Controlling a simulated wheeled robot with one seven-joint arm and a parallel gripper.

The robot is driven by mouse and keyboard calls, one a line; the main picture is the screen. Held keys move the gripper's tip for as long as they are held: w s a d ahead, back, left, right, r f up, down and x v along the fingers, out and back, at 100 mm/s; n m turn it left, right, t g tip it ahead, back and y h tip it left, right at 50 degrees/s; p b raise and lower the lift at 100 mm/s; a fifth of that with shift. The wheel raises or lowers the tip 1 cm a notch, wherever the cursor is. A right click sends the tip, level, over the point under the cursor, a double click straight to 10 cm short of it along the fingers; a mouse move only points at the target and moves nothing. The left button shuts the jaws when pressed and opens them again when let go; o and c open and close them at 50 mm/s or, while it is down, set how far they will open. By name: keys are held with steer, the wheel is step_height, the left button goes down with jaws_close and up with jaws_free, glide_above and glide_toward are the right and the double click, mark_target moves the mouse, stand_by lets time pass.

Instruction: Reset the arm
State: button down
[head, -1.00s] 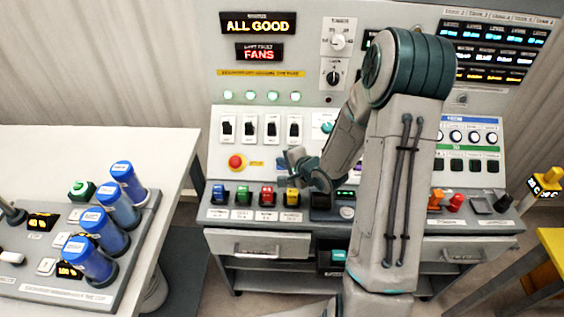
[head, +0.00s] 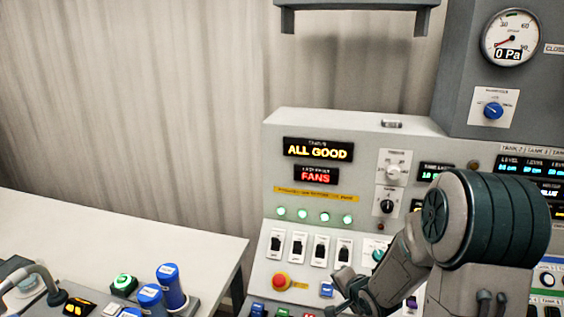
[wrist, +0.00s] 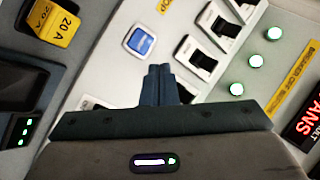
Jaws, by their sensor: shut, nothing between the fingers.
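My arm is folded in front of the control panel (head: 370,150) at the lower right of the head view. My gripper (head: 340,287) is by the panel's lower part, close to the blue square button (head: 327,289). In the wrist view my gripper (wrist: 158,75) is shut with its fingers together and nothing between them. It points toward the panel face, near the blue button (wrist: 140,41) and the black rocker switches (wrist: 202,58). I cannot tell whether the fingertips touch the panel.
The panel carries an "ALL GOOD" display (head: 318,149), a red "FANS" display (head: 316,176), green lamps (head: 302,216) and a red knob (head: 280,281). A pressure gauge (head: 511,38) reads 0 Pa. A white table (head: 120,240) with blue cylinders (head: 171,285) stands left.

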steer(key=s+r+n+g+h, duration=0.1)
steer(key=s+r+n+g, duration=0.1)
steer(key=s+r, duration=0.3)
steer(key=s+a+r+n+g+h, duration=0.1)
steer(key=s+r+n, duration=0.4)
steer(key=s, duration=0.7)
steer(key=s+r+n+g, duration=0.3)
steer(key=s+r, duration=0.1)
steer(key=s, duration=0.5)
steer(key=shift+a+r+n+g+h, duration=0.15)
steer(key=shift+r+n+g+h, duration=0.15)
steer(key=shift+r+h, duration=0.1)
